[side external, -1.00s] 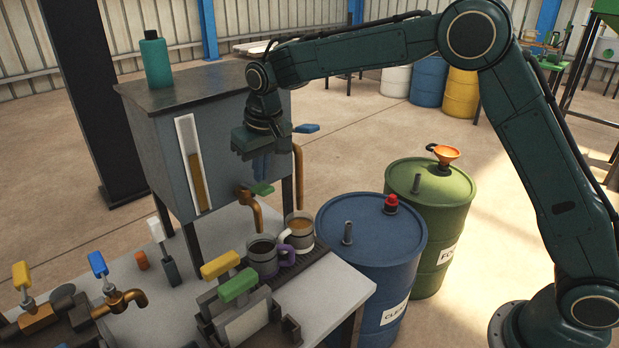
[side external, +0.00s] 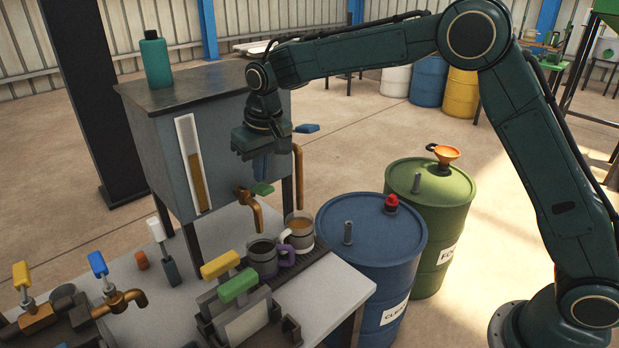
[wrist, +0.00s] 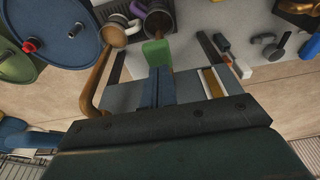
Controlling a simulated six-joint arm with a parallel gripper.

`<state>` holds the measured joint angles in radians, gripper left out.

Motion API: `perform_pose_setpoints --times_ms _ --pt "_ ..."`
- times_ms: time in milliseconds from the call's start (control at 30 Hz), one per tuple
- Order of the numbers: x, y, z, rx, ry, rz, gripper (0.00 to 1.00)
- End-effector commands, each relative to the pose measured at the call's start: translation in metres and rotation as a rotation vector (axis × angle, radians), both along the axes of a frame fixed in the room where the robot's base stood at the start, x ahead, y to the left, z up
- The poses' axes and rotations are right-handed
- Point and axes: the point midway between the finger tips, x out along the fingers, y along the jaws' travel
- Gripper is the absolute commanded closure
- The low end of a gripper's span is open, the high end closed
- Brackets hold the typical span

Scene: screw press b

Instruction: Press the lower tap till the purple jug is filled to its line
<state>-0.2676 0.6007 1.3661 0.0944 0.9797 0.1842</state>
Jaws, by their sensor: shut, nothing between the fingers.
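The lower tap (side external: 247,199) is a brass spout low on the grey tank, with a green lever (side external: 262,189). My gripper (side external: 262,178) is shut and empty, pointing down with its blue fingertips at the green lever. In the wrist view the fingertips (wrist: 160,75) are close to the green lever (wrist: 156,52); whether they touch is unclear. The purple jug (side external: 264,262), with a purple handle, stands below the spout on a dark rack. Its inside looks dark; its fill line and level are not readable. It also shows in the wrist view (wrist: 157,20).
A pale jug (side external: 299,228) with brown liquid stands beside the purple one, under a taller copper pipe (side external: 299,180) with a blue lever (side external: 306,128). Yellow and green handles (side external: 238,286) stand in front. A blue drum (side external: 370,240) is to the right.

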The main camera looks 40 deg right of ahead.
Motion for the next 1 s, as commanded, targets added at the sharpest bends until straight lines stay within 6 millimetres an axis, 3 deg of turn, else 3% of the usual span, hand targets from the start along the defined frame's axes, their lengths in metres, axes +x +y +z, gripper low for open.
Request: perform_pose_setpoints --times_ms 1000 --pt "0.000 0.000 -0.036 -0.001 0.001 0.000 1.00"
